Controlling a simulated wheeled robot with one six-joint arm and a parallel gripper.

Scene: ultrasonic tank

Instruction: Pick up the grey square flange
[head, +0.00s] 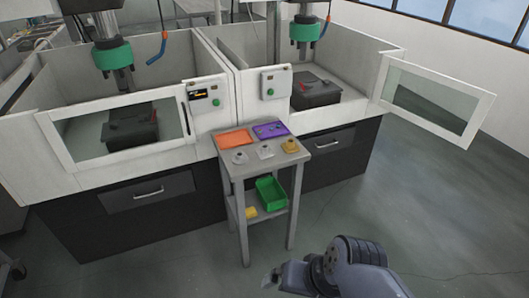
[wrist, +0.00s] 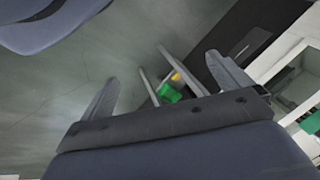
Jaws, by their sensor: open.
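A small pale grey piece (head: 265,151) with a squarish base sits in the middle of the front row on the small grey table (head: 232,172); it looks like the square flange. A grey, rounder-looking piece (head: 240,158) is to its left, and a yellow piece (head: 290,145) is to its right. They are too small to make out fully. My gripper (head: 270,281) is low in front of the table, well apart from the pieces. In the wrist view my gripper (wrist: 162,68) has its fingers wide apart with nothing between them; the flange cannot be made out there.
Orange (head: 235,139) and purple (head: 270,130) trays lie at the table's back. A green bin (head: 271,192) and a yellow block (head: 251,212) are on the lower shelf. Two white machine enclosures stand behind; the right one's door (head: 436,105) is swung open. Floor at right is clear.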

